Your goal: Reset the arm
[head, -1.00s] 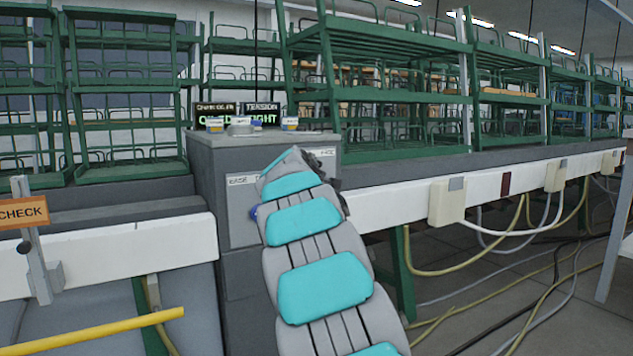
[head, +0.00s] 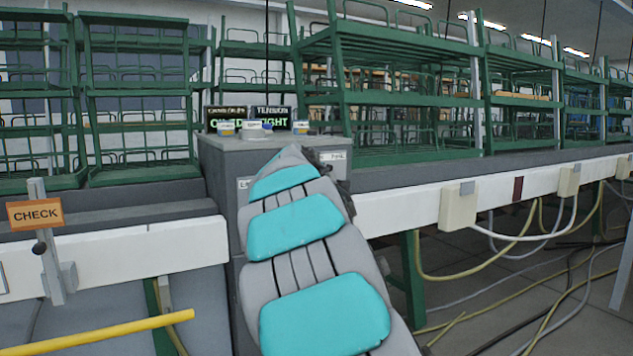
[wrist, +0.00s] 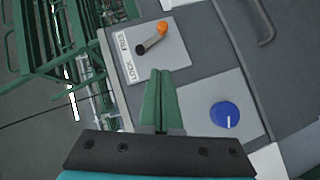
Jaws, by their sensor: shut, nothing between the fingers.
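My gripper (wrist: 160,76) shows in the wrist view with its two green fingers together and nothing between them. Beyond its tips is a lever with an orange knob (wrist: 162,27) and a dark arm, on a light plate (wrist: 172,58) lettered LOCK and FREE. A blue dial (wrist: 225,115) with a white mark is to the right of the fingers. The fingers look apart from both, though the depth is hard to judge. In the head view my grey and teal arm reaches toward the grey cabinet (head: 222,180) and hides much of its front; the gripper is hidden there.
Small tubs (head: 254,130) and lit signs (head: 270,118) stand on the cabinet. Green racks (head: 400,92) line the back. An orange CHECK sign (head: 36,212) and yellow bar (head: 110,331) are at left. Cables (head: 520,240) hang under the bench at right.

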